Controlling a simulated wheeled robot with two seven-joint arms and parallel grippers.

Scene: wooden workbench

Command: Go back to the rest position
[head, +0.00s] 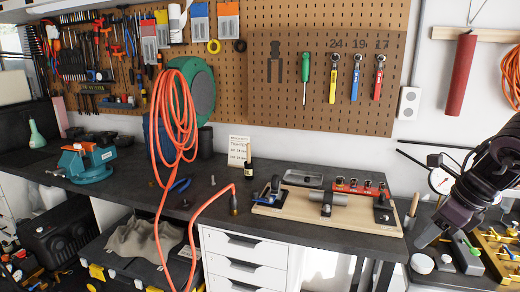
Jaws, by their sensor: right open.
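My right gripper (432,236) comes in from the right edge and points down and left. It is open, with nothing seen between its fingers. It hangs in front of the right part of the workbench (330,225), near the right end of a wooden board. I cannot tell its exact height above the surface. My left gripper and left arm are not in view.
A dial gauge (440,180) stands close behind my right gripper. An orange hose (172,130) hangs over the bench front. A teal vise (88,163) sits left.

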